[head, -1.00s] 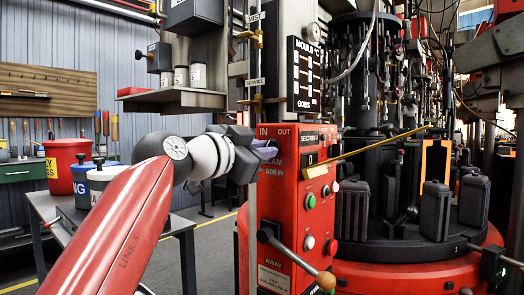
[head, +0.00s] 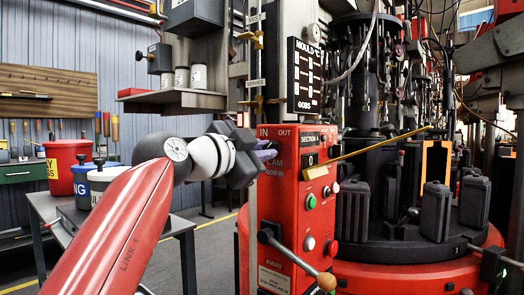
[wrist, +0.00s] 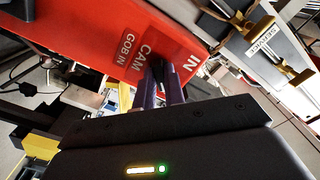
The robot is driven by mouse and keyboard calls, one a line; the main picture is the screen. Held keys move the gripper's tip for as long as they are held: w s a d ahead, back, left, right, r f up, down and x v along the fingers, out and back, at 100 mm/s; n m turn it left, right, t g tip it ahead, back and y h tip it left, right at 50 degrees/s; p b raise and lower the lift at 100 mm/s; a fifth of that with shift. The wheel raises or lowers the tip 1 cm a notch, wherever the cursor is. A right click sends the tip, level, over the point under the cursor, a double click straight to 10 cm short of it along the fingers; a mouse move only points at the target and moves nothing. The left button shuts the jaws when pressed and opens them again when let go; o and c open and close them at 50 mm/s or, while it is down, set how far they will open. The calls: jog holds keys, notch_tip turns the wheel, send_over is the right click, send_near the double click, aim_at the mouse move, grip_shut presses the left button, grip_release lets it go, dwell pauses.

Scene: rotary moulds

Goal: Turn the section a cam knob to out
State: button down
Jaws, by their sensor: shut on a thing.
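The cam knob (wrist: 157,70) is a small dark part on the red control box beside the white word CAM. In the wrist view it is between the purple fingers of my gripper (wrist: 160,88), which is shut on it. In the head view my gripper (head: 266,151) reaches the box's upper left, just under the IN and OUT lettering, and its fingers cover the knob. Which word the knob points to cannot be told. The section A control box (head: 290,195) stands upright and faces me.
A lever with a round wooden end (head: 326,281) sticks out low on the box. A yellow rod (head: 370,146) crosses its upper right. The mould machine with black moulds (head: 352,210) stands at the right. A table (head: 185,224) with tubs is at the left.

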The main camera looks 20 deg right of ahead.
jog(key=c, duration=1.5)
grip_release()
jog(key=v, duration=0.7)
jog(key=shift+s+a+b, duration=0.2)
jog(key=shift+a+b, duration=0.1)
